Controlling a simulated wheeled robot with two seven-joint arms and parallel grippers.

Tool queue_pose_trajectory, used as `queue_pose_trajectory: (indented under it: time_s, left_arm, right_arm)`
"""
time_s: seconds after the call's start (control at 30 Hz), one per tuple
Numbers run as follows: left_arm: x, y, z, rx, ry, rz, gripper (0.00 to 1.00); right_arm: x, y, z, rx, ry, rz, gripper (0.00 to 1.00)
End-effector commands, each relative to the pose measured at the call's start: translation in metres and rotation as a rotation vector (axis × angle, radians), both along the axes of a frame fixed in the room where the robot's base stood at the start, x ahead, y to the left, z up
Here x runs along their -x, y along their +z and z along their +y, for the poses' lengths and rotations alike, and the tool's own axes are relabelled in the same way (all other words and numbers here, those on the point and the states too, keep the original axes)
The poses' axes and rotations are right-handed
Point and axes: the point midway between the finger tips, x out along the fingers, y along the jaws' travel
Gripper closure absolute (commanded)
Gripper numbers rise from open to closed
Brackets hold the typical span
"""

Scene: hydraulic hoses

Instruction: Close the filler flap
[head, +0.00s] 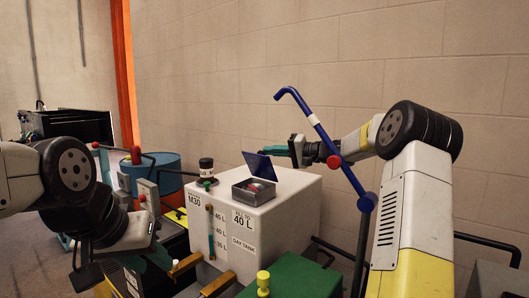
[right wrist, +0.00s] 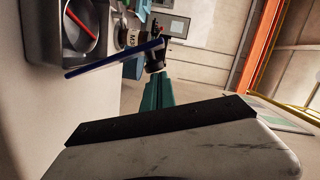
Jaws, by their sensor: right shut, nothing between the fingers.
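The filler flap (head: 258,166) is a dark blue plate standing open, tilted up at the back edge of the grey filler box (head: 241,194) on top of the white day tank (head: 290,205). In the right wrist view the flap (right wrist: 110,60) shows nearly edge-on beside the box (right wrist: 54,52), which has a red part inside. My right gripper (head: 272,151) is shut and empty, its teal tips close to the flap's upper right edge; whether they touch is unclear. The tips also show in the right wrist view (right wrist: 158,84). My left gripper (head: 124,268) is low at the left, teal fingers apart, empty.
A dark blue bent pipe (head: 323,133) rises in front of my right arm. A small black-capped jar (head: 206,168) stands at the tank top's left corner. A blue drum (head: 160,172) is behind at left. Brass-coloured bars (head: 218,284) and a green block (head: 300,279) lie in front.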

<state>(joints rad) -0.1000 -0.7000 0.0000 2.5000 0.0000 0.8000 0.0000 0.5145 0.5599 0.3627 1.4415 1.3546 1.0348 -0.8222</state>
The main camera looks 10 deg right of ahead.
Motion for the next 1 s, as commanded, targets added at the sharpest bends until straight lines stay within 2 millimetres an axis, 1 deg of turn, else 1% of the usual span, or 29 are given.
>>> queue_pose_trajectory:
  time_s: [0.13,0.23,0.37,0.5,0.7,0.77,0.87,1.0]
  left_arm:
    - [0.0,0.0,0.0,0.0,0.0,0.0,0.64]
    - [0.0,0.0,0.0,0.0,0.0,0.0,0.64]
    - [0.0,0.0,0.0,0.0,0.0,0.0,0.64]
    - [0.0,0.0,0.0,0.0,0.0,0.0,0.64]
    - [0.0,0.0,0.0,0.0,0.0,0.0,0.64]
    - [0.0,0.0,0.0,0.0,0.0,0.0,0.64]
    - [0.0,0.0,0.0,0.0,0.0,0.0,0.64]
    - [0.0,0.0,0.0,0.0,0.0,0.0,0.64]
  right_arm:
    - [0.0,0.0,0.0,0.0,0.0,0.0,1.0]
    - [0.003,0.001,-0.006,0.0,-0.001,0.0,1.0]
    - [0.014,0.002,-0.022,0.001,-0.004,0.0,1.0]
    - [0.028,0.004,-0.042,0.001,-0.003,-0.001,1.0]
    - [0.041,0.006,-0.061,0.001,0.0,-0.001,1.0]
    - [0.041,0.008,-0.064,0.009,0.013,-0.006,1.0]
    - [0.033,0.016,-0.071,0.042,0.052,-0.025,1.0]
    - [0.022,0.03,-0.091,0.094,0.08,-0.054,1.0]
